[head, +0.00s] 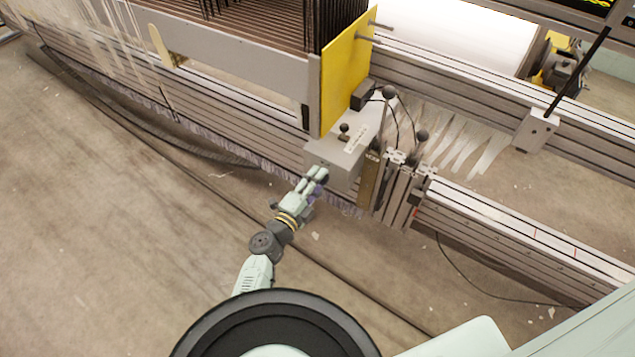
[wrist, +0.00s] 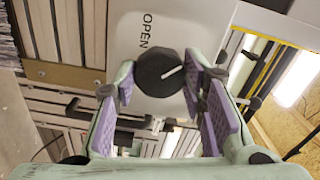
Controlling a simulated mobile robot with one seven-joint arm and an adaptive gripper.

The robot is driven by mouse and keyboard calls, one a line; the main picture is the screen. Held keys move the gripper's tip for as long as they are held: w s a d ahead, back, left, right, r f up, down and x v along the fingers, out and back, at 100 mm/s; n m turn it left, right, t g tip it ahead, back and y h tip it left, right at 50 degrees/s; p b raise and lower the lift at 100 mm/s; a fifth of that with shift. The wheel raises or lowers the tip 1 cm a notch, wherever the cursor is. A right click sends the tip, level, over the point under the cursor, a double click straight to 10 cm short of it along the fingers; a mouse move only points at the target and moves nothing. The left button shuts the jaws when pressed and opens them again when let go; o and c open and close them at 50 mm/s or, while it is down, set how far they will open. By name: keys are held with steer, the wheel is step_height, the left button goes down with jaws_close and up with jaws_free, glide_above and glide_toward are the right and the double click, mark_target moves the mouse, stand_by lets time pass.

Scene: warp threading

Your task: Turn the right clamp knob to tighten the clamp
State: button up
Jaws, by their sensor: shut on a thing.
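The right clamp knob (wrist: 153,76) is a dark round knob with a white pointer line, on a pale panel (wrist: 195,22) marked OPEN. In the wrist view the line slants towards the upper right of the picture, and the word OPEN is above and left of the knob. My gripper (wrist: 161,77) is shut on the knob, with one purple-padded finger on each side. In the head view my gripper (head: 319,179) reaches up to the front of a grey clamp box (head: 340,150); there the fingers largely hide the knob.
A yellow plate (head: 345,65) stands behind the clamp box. Levers with black ball ends (head: 389,92) rise beside it. Metal rails (head: 520,235) run off to the right, with pale strips (head: 460,140) behind. The floor (head: 130,220) at the left is mostly open, with cables along it.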

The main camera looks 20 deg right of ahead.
steer(key=shift+m+b, duration=0.85)
steer(key=shift+m, duration=3.05)
steer(key=o, duration=1.2)
steer(key=shift+c, duration=0.2)
steer(key=shift+a, duration=0.1)
steer(key=v, duration=0.7)
steer(key=shift+s, duration=0.2)
